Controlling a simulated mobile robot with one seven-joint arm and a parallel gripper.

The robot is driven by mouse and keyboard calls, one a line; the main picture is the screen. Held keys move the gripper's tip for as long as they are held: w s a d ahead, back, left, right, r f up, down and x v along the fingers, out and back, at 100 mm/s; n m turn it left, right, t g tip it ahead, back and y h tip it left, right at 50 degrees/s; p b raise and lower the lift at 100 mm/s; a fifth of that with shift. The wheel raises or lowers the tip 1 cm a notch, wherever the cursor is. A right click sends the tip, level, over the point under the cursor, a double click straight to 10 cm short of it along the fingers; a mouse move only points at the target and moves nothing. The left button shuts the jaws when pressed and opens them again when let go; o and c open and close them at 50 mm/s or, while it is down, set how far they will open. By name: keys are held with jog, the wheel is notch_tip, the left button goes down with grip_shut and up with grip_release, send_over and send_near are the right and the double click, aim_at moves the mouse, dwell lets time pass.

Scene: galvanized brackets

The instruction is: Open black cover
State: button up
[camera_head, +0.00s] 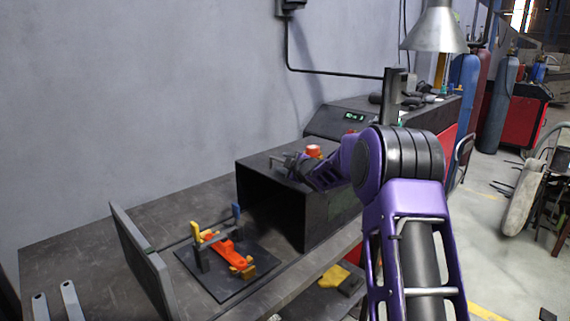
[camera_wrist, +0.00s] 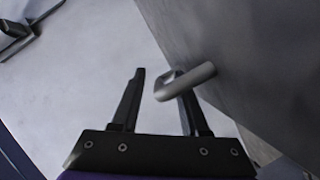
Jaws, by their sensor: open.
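The black cover (camera_head: 318,222) is a dark box-shaped hood on the grey workbench, with its front side open and dark inside. My gripper (camera_head: 281,161) is above the cover's top, towards its far side. In the wrist view, my gripper (camera_wrist: 159,73) is open, with its two dark fingers apart. A grey bent handle (camera_wrist: 187,80) stands out from a dark surface on the right, probably the cover. The handle's end overlaps the right finger and reaches towards the gap; I cannot tell whether they touch. My arm hides part of the cover in the head view.
In front of the cover, a dark plate (camera_head: 227,293) bears an orange clamp fixture (camera_head: 222,246) with yellow and blue posts. A grey upright panel (camera_head: 143,262) stands to its left. A red-topped button (camera_head: 313,151) is near my gripper. A grey wall rises behind the bench.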

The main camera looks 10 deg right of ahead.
jog(key=v, duration=1.7)
jog(key=shift+s+b, duration=0.2)
jog(key=shift+b, duration=0.25)
jog(key=shift+r, duration=0.1)
